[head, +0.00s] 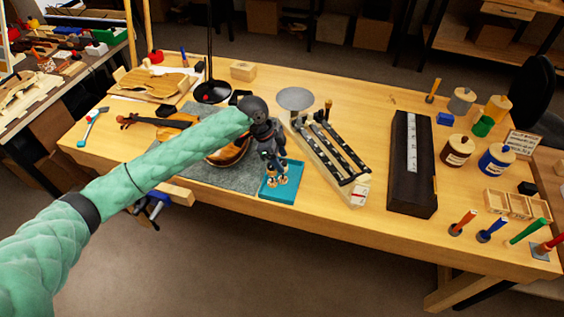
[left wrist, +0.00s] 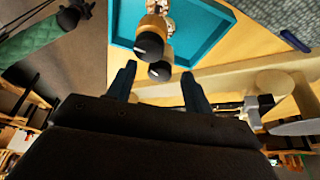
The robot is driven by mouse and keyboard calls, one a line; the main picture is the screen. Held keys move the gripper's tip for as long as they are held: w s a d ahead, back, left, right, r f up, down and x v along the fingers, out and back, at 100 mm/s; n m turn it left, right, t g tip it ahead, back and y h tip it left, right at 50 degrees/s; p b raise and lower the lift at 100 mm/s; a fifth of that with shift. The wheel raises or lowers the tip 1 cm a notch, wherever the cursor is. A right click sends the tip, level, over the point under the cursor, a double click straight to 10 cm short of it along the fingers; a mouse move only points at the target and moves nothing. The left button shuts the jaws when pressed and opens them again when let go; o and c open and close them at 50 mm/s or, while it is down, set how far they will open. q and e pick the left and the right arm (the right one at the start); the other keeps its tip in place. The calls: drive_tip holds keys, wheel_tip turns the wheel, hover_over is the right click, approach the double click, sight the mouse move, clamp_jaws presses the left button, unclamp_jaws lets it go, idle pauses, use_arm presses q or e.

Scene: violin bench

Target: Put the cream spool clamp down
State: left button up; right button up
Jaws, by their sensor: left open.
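The teal tray (head: 281,191) lies at the bench's front edge, to the right of the grey mat. Small spool clamps with cream and dark parts (head: 284,180) are at the tray; in the left wrist view a cream and black clamp (left wrist: 151,36) shows against the tray (left wrist: 205,35). I cannot tell which one is the cream spool clamp of the task. My left gripper (head: 273,170) is over the tray's back part, its fingers apart; the left wrist view shows the open, empty fingertips (left wrist: 157,82) close to the clamps. My gripper partly hides the clamps in the head view. My right gripper is not in view.
A violin body lies on the grey mat (head: 230,175), partly behind my left arm. A rack of long dark clamps (head: 330,150) stands just right of the tray, then a black case (head: 412,165). Jars and upright tools fill the right end.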

use_arm(q)
drive_tip(key=b+v, duration=0.2)
drive_tip(key=v, duration=0.8)
drive_tip(key=shift+r+b, duration=0.15)
drive_tip(key=shift+b, duration=0.2)
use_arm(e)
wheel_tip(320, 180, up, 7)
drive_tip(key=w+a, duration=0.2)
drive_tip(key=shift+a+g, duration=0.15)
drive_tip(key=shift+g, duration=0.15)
use_arm(q)
drive_tip(key=shift+s, duration=0.15)
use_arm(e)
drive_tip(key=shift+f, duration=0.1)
